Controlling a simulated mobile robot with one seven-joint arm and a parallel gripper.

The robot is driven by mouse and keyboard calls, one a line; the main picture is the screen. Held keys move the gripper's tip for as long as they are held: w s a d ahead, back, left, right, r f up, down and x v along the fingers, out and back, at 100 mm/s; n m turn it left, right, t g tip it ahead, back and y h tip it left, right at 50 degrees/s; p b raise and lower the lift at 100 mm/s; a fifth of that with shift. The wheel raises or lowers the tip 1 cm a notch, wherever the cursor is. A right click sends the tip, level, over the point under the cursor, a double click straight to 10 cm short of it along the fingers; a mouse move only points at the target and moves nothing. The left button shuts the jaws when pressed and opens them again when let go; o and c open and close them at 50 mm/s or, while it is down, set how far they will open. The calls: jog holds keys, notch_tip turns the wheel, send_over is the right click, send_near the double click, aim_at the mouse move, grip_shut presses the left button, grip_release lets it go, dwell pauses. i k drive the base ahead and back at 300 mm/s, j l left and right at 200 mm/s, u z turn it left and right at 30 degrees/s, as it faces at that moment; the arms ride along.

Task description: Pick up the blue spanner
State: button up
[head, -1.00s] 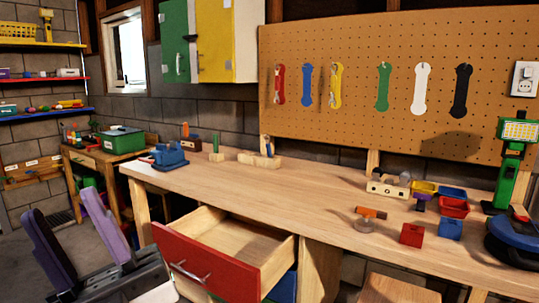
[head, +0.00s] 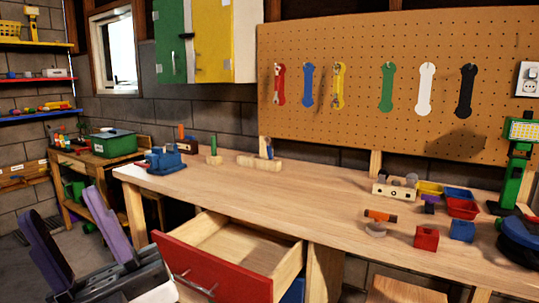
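The blue spanner (head: 308,86) hangs upright on the tan pegboard (head: 400,50) at the back wall. It is between the red spanner (head: 280,85) on its left and the yellow spanner (head: 338,88) on its right. My gripper (head: 65,205) is at the lower left of the head view. Its two purple finger pads stand apart with nothing between them, so it is open and empty. It is well away from the blue spanner, in front of the workbench.
The wooden workbench (head: 290,185) lies below the pegboard, mostly clear in the middle. A red-fronted drawer (head: 210,270) stands open toward me. Green (head: 387,90), white (head: 425,90) and black (head: 466,92) spanners hang further right. Small bins (head: 462,208) and blocks crowd the right end.

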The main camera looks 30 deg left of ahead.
aim_at(268, 147)
jog(key=j+z, duration=0.1)
jog(key=j, duration=0.45)
jog(key=j+z, duration=0.1)
jog(key=j, duration=0.4)
jog(key=j+z, duration=0.15)
jog(key=j, duration=0.4)
jog(key=k+j+z, duration=0.1)
jog(key=j, duration=0.4)
jog(key=k+j+z, duration=0.1)
jog(key=j, duration=0.45)
jog(key=k+j+z, duration=0.1)
jog(key=j, duration=0.4)
jog(key=i+j, duration=0.1)
jog(key=j, duration=0.25)
jog(key=i+j+z, duration=0.1)
jog(key=j, duration=0.25)
jog(key=i+j+z, duration=0.1)
jog(key=j, duration=0.25)
jog(key=i+j, duration=0.25)
jog(key=i, duration=0.2)
jog(key=i+j, duration=0.3)
jog(key=i, duration=0.15)
